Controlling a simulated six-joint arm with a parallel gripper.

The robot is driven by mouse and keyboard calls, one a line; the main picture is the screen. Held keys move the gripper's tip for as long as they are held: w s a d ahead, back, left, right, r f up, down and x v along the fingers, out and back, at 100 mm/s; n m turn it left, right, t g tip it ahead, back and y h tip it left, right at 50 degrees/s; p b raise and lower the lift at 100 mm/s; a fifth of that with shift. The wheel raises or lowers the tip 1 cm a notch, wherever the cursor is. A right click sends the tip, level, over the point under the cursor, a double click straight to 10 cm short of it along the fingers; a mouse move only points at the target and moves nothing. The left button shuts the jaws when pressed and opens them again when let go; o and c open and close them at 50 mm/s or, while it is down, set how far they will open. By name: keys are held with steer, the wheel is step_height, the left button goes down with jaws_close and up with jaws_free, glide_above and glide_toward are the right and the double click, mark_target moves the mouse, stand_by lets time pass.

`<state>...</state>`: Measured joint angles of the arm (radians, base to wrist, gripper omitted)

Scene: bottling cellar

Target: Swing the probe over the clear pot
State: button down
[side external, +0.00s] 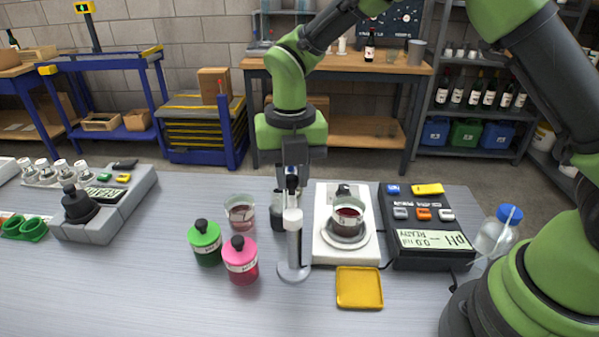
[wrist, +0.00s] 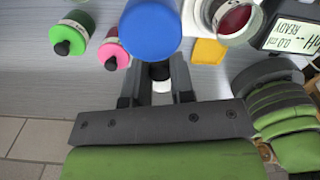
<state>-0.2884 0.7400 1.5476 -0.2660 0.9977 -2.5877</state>
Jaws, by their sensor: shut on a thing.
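My gripper (side external: 292,182) points down at mid-table, behind a slim grey stand with a white top (side external: 294,240). Its fingers, seen in the wrist view (wrist: 159,88), are shut on a slim dark and white piece, which I take for the probe (side external: 292,188). A large blue disc (wrist: 151,28) hides much of what lies beyond the fingers. A see-through pot with pale red liquid (side external: 241,214) stands left of the gripper. A greyish pot (side external: 278,213) is partly hidden behind the stand. A glass of dark red liquid (side external: 347,219) sits on the white stirrer (side external: 321,247), right of the gripper.
Green (side external: 206,246) and pink (side external: 241,264) bottles stand front left of the stand. The pH meter (side external: 455,257) and a blue-capped bottle (side external: 493,237) are at right. A yellow tray (side external: 359,289) lies in front of the stirrer. The front left table is clear.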

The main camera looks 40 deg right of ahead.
steer(key=shift+w+a+n, duration=0.3)
steer(key=shift+a+n, duration=0.15)
steer(key=shift+n, duration=0.65)
steer(key=c, duration=1)
jaws_free()
steer(key=shift+o, duration=0.2)
step_height(320, 180, up, 10)
